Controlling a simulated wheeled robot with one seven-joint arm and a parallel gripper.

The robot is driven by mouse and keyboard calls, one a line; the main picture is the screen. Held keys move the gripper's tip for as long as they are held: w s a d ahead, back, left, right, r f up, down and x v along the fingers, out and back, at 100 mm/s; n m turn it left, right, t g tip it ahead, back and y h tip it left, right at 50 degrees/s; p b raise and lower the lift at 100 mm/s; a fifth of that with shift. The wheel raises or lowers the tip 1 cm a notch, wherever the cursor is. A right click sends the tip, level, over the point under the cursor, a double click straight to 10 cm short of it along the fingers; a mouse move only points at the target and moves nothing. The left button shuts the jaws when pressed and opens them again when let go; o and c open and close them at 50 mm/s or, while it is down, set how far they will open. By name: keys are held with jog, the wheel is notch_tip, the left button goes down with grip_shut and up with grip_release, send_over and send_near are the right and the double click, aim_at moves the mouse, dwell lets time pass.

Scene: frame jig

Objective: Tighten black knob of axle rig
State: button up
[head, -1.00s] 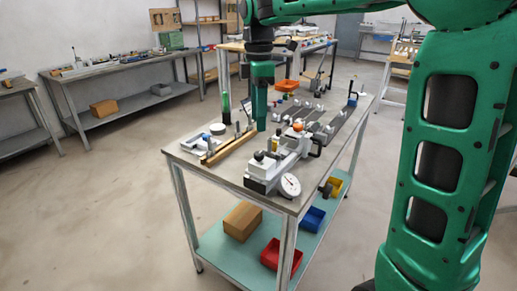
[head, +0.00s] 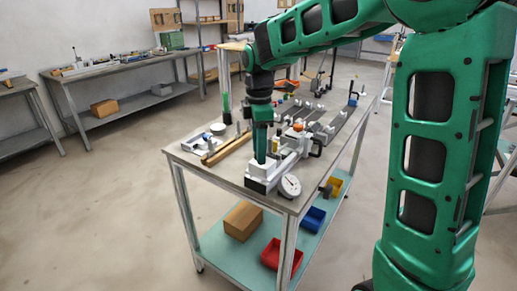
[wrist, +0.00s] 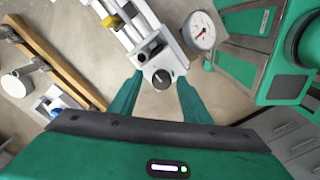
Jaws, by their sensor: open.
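The axle rig (head: 258,184) is a pale grey block assembly at the near corner of the bench in the head view. In the wrist view its end block (wrist: 150,62) carries a small round black knob (wrist: 162,79) with a light mark on its face. My gripper (wrist: 160,76) points down at this end with its two green fingers apart, one on each side of the knob. I cannot tell whether the fingers touch it. In the head view my gripper (head: 261,160) hides the knob.
A white dial gauge (head: 290,186) is beside the rig on its right; it also shows in the wrist view (wrist: 200,30). A wooden bar (head: 228,149) lies to the left. A yellow knob (wrist: 112,20) stands farther along the rig. Bins and a box are on the lower shelf.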

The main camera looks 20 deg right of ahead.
jog(key=c, duration=1)
jog(key=shift+c, duration=0.2)
